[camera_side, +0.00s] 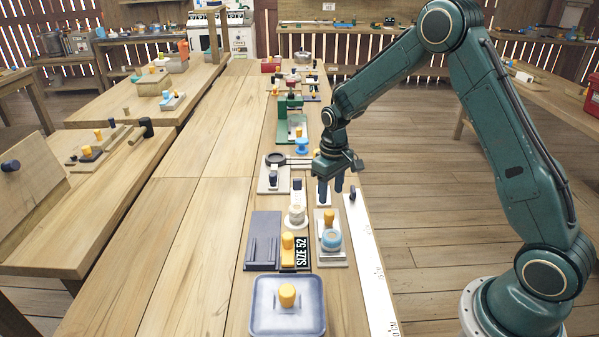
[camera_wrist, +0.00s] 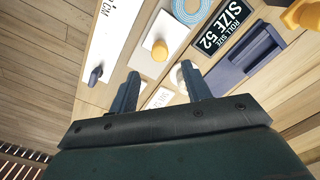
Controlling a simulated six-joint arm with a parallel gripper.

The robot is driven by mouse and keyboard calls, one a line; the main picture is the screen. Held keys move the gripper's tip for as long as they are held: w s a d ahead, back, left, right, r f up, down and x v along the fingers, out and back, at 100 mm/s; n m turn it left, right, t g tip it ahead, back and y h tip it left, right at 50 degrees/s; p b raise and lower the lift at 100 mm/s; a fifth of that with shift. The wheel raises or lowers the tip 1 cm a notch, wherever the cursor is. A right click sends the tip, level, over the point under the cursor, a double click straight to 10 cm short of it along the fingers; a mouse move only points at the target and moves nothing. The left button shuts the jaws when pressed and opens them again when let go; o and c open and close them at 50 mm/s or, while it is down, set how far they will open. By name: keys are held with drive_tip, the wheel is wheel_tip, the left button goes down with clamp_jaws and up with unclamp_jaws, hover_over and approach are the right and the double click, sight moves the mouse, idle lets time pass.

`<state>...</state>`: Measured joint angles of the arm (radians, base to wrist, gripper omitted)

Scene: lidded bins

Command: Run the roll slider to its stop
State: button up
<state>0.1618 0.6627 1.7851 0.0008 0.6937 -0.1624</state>
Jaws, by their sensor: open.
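My gripper (camera_side: 331,191) is open and empty, pointing down over the far end of the row of fixtures. Its two spread fingers also show in the wrist view (camera_wrist: 161,77). I cannot tell for certain which part is the roll slider. A black "ROLL SIZE 52" sign (camera_side: 302,253) stands beside a yellow knob (camera_side: 288,242) and a dark grooved block (camera_side: 263,225). The sign (camera_wrist: 222,28) and block (camera_wrist: 243,66) also show in the wrist view. A long white strip marked in cm (camera_side: 371,255) has a dark knob (camera_wrist: 95,76) at its far end.
A white plate holds a yellow peg (camera_side: 329,216) and a blue-and-white roll (camera_side: 331,240). A white roll (camera_side: 296,214) stands left of it. A grey lidded bin (camera_side: 265,308) is nearest the camera. The bench's left side is bare.

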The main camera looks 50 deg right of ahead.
sight(329, 212)
wheel_tip(329, 212, down, 8)
drive_tip(key=shift+f, duration=0.25)
idle(0.4)
drive_tip(key=c, duration=1)
drive_tip(key=shift+w, duration=0.1)
